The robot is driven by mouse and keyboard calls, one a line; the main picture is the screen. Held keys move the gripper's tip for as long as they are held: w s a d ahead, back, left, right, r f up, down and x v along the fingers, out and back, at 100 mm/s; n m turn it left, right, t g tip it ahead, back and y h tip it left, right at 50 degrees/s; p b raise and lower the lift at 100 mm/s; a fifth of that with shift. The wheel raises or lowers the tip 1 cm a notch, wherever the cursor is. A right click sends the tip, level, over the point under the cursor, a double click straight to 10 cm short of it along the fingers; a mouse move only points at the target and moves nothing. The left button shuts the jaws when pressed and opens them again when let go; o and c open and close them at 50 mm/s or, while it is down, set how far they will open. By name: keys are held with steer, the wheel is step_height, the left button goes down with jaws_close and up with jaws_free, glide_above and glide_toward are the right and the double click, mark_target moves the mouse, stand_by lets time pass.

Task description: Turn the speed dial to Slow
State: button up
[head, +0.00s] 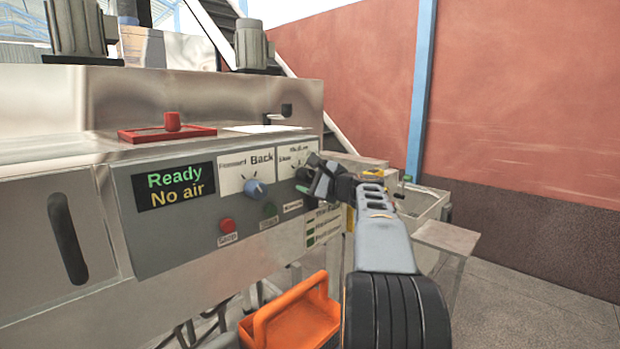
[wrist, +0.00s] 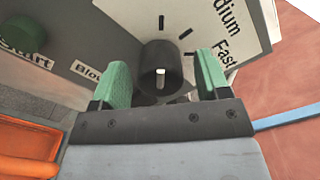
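The speed dial (wrist: 160,68) is a dark round knob with a white pointer mark, on the grey panel in the wrist view. Its label plate (wrist: 227,32) shows "dium" and "Fast" with black tick marks; the Slow word is out of the wrist view. In the head view the plate (head: 291,151) shows, but my gripper (head: 318,178) covers much of the dial. In the wrist view my gripper (wrist: 160,82) is open, its green fingertips on either side of the dial, with gaps visible. I cannot tell whether they reach around it.
The control panel (head: 190,240) has a display reading "Ready" and "No air", a blue-grey Forward/Back knob (head: 255,188), a red button (head: 227,225) and a green Start button (head: 270,209). An orange bin (head: 290,320) stands below. A red-handled lid (head: 168,132) lies on top.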

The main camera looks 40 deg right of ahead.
steer(key=s+d+b, duration=0.1)
steer(key=s+d, duration=0.1)
steer(key=s, duration=1.1)
steer(key=shift+s+d+b, duration=0.25)
steer(key=shift+s+b, duration=0.05)
steer(key=shift+b, duration=0.05)
step_height(320, 180, down, 10)
steer(key=n+g+h, duration=0.2)
steer(key=g, duration=0.2)
steer(key=s+a+f+n+g+p, duration=0.45)
steer(key=a+f+n+g, duration=0.45)
steer(key=a, duration=0.4)
steer(key=s+a+n+p, duration=0.3)
steer(key=a+n, duration=0.3)
steer(key=a, duration=0.2)
steer(key=s+a+n+g+h+p, duration=0.1)
steer(key=s+a+n+p, duration=0.2)
steer(key=a+n, duration=0.2)
steer(key=a, duration=0.3)
steer(key=shift+s+a+f+n, duration=0.2)
steer(key=shift+a+f+n, duration=0.05)
steer(key=shift+f+n, duration=0.15)
